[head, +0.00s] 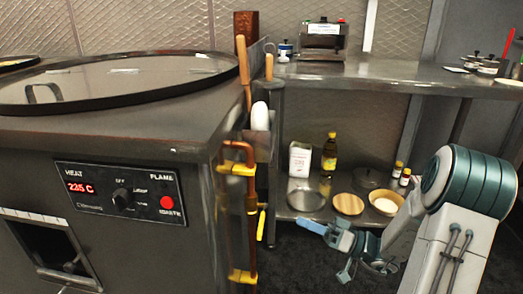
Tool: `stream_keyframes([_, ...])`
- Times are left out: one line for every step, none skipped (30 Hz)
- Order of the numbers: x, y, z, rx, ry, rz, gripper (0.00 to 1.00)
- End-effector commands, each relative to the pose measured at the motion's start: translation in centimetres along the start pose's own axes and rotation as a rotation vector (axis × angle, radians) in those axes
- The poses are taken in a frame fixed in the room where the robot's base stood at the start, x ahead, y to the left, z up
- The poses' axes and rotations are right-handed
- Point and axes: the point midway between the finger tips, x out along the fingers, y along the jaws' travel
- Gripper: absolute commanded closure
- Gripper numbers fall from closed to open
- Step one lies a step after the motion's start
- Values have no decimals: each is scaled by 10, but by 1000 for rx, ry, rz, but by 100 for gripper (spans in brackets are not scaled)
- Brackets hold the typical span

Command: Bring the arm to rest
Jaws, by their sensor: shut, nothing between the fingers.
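My arm shows at the right of the head view, folded, with its large teal joint uppermost. My gripper (313,227) is at the arm's left end, in front of the lower shelf (290,212). Its light blue fingertips point left and look shut together, with nothing seen between them. The gripper is small in the picture, and part of the wrist is hard to make out. It appears apart from the tandoor (120,240) on the left.
The lower shelf holds an oil bottle (330,156), a white tin (300,160), bowls and jars. A steel counter (400,75) runs above. Dark floor shows below the gripper.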

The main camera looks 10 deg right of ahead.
Motion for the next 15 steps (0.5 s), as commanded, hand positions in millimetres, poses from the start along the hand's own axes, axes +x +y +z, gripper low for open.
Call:
stream_keyframes([8, -12, -6, 19, -36, -7, 100])
stream_keyframes([14, -20, -7, 38, -65, -9, 100])
stream_keyframes([22, -32, -8, 70, -114, -15, 100])
stream_keyframes([28, -42, -9, 97, -158, -15, 100])
stream_keyframes([34, -53, -10, 128, -205, -15, 100])
stream_keyframes([42, -68, -10, 170, -273, -9, 100])
stream_keyframes([48, -79, -10, 203, -327, -3, 100])
stream_keyframes([53, -90, -10, 234, -380, 7, 100])
stream_keyframes([58, -104, -10, 273, -449, 24, 100])
stream_keyframes([62, -115, -9, 301, -500, 39, 100])
stream_keyframes([65, -125, -9, 327, -550, 57, 100])
stream_keyframes([68, -138, -9, 359, -616, 86, 100])
stream_keyframes([70, -148, -9, 382, -663, 109, 100])
stream_keyframes([71, -158, -10, 402, -710, 136, 100])
stream_keyframes([73, -171, -11, 427, -768, 174, 100])
